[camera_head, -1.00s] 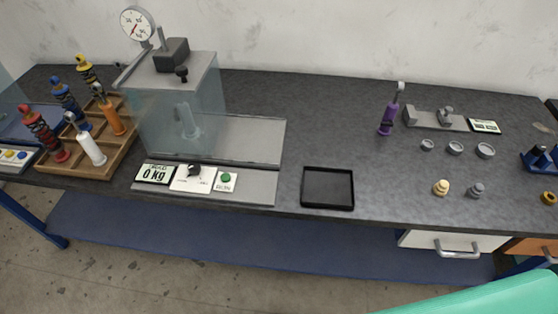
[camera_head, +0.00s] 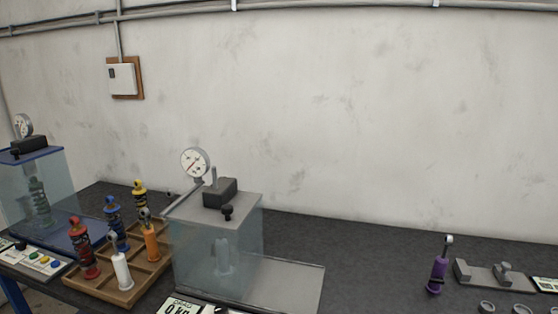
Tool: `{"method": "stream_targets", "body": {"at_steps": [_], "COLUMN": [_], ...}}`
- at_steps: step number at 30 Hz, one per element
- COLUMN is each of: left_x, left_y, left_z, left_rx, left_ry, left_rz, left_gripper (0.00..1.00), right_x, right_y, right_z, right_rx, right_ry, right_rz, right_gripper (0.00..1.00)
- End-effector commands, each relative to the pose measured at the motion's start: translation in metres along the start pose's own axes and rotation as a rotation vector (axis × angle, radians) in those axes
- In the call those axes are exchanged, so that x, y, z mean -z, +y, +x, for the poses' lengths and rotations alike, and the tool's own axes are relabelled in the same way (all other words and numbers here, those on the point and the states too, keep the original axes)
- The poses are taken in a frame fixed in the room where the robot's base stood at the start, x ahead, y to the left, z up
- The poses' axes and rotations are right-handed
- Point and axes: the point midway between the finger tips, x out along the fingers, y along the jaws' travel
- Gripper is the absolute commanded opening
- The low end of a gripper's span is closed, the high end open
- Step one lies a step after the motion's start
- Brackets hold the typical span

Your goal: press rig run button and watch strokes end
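The grey test rig (camera_head: 216,250) stands in the middle of the bench, with a clear box, a round dial gauge (camera_head: 195,163) and a black knob on top. A pale cylinder shows dimly inside its box. Its display (camera_head: 180,306) is cut off by the bottom edge, and its green button is out of view. A second rig (camera_head: 35,195) with a blue top stands at the far left, with a coil spring inside and its own dial gauge (camera_head: 23,125). A panel of coloured buttons (camera_head: 40,260) lies in front of it. Neither gripper is in view.
A wooden tray (camera_head: 120,297) between the rigs holds several dampers, coloured red, blue, yellow, orange and white. A purple damper (camera_head: 437,275) stands at the right near a grey fixture (camera_head: 485,275) and grey rings. The bench between rig and purple damper is clear.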

Motion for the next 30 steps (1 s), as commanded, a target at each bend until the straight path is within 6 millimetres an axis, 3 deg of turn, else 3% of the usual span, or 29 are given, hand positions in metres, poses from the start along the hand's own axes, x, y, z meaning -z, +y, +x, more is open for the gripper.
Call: {"method": "stream_targets", "body": {"at_steps": [1, 4, 30], "left_x": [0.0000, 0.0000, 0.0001], "left_y": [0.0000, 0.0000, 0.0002], "left_z": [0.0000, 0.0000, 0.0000], "left_rx": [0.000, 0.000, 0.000], "left_ry": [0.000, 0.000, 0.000], "left_rz": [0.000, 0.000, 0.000], "left_gripper": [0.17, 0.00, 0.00], "right_x": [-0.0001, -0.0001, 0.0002], "right_y": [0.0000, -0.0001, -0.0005], "right_z": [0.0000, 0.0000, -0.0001], "right_rx": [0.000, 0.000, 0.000], "right_ry": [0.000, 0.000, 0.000], "right_rz": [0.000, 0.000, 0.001], "right_gripper": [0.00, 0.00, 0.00]}}
